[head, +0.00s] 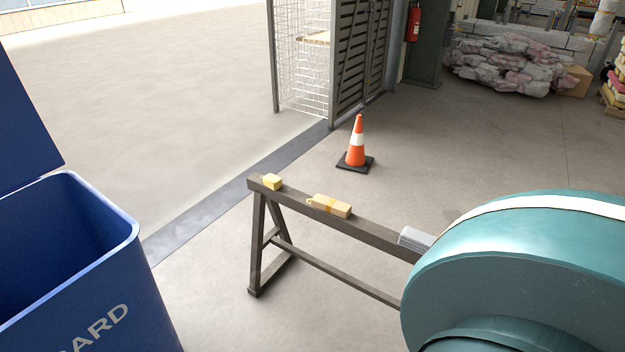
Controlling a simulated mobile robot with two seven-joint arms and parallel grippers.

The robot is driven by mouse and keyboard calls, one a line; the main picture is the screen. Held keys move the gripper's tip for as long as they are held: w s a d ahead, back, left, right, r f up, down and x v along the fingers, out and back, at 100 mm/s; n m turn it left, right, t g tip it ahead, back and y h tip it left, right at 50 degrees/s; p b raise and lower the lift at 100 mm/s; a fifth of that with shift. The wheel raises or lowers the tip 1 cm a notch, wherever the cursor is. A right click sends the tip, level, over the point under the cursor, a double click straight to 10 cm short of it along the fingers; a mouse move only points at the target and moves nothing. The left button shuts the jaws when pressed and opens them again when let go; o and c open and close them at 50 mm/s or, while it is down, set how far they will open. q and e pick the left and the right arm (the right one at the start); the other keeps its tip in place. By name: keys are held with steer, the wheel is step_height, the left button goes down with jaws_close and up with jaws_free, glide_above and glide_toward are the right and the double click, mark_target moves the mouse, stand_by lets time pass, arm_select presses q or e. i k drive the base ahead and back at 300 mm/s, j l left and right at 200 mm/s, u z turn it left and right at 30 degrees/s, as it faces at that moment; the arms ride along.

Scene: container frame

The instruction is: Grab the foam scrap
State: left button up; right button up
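A small pale-yellow block (271,182), which looks like the foam scrap, lies on the left end of the top beam of a dark sawhorse (375,232). A longer tan block (330,206) with a yellow-orange band lies farther right along the same beam, apart from the yellow one. A light grey object (415,239) rests farther right on the beam, partly covered. Neither of my grippers shows in the head view, so nothing is seen touching these things.
A blue bin (88,262) with its lid raised stands open at the left, its floor hidden. An orange cone (357,145) stands behind the sawhorse. A mesh-and-slat gate (358,50) and wrapped bundles (512,62) are farther back. Floor between bin and sawhorse is clear.

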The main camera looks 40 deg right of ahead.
mark_target(271, 181)
steer(key=z, duration=1.1)
steer(key=i+z, duration=0.1)
steer(key=z, duration=0.3)
steer(key=i+j+z, duration=0.1)
steer(key=z, duration=0.35)
steer(key=i+j+z, duration=0.15)
steer(key=j, duration=0.2)
steer(key=i+j+z, duration=0.15)
steer(key=j, duration=0.2)
steer(key=i+j+z, duration=0.15)
steer(key=j, duration=0.2)
steer(key=i+j, duration=0.2)
steer(key=j, duration=0.15)
steer(key=i+j, duration=0.2)
steer(key=j, duration=0.15)
steer(key=i, duration=0.45)
